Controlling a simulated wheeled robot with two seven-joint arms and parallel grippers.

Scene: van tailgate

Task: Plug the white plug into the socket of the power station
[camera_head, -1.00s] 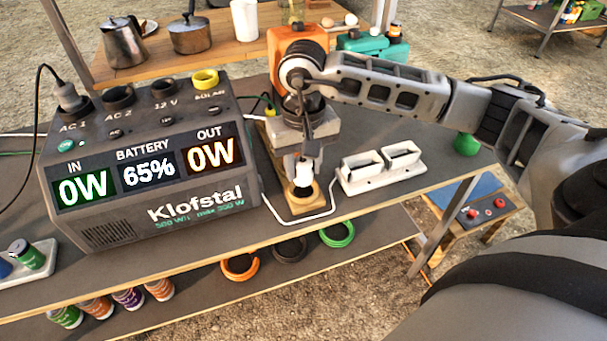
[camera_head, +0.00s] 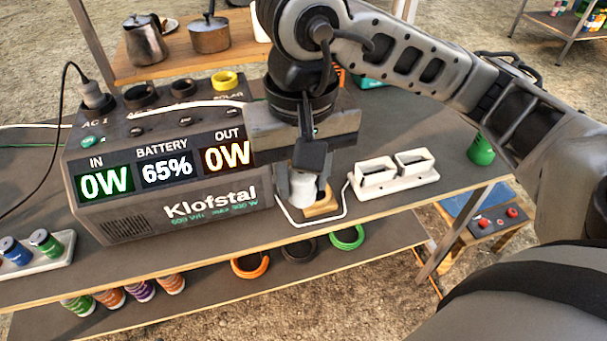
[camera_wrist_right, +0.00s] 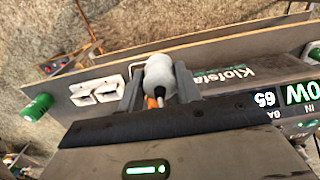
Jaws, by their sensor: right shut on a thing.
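My right gripper (camera_head: 306,172) points down to the right of the power station (camera_head: 160,215) in the head view. It is shut on the white plug (camera_head: 303,188), which also shows between the fingers in the wrist view (camera_wrist_right: 160,72). The plug is in front of a small wooden stand (camera_head: 322,207) and appears raised above it. On the station's top, AC 1 holds a grey plug (camera_head: 95,95) with a black cable. The AC 2 socket (camera_head: 139,96) is a black ring and looks empty. My left gripper is not in view.
A white double holder (camera_head: 395,178) stands to the right of the plug. A white cable (camera_head: 180,106) crosses the station's top, and white cable lies by the stand. The station's 12 V (camera_head: 184,88) and yellow solar (camera_head: 224,81) sockets look empty. Pots stand on a shelf behind.

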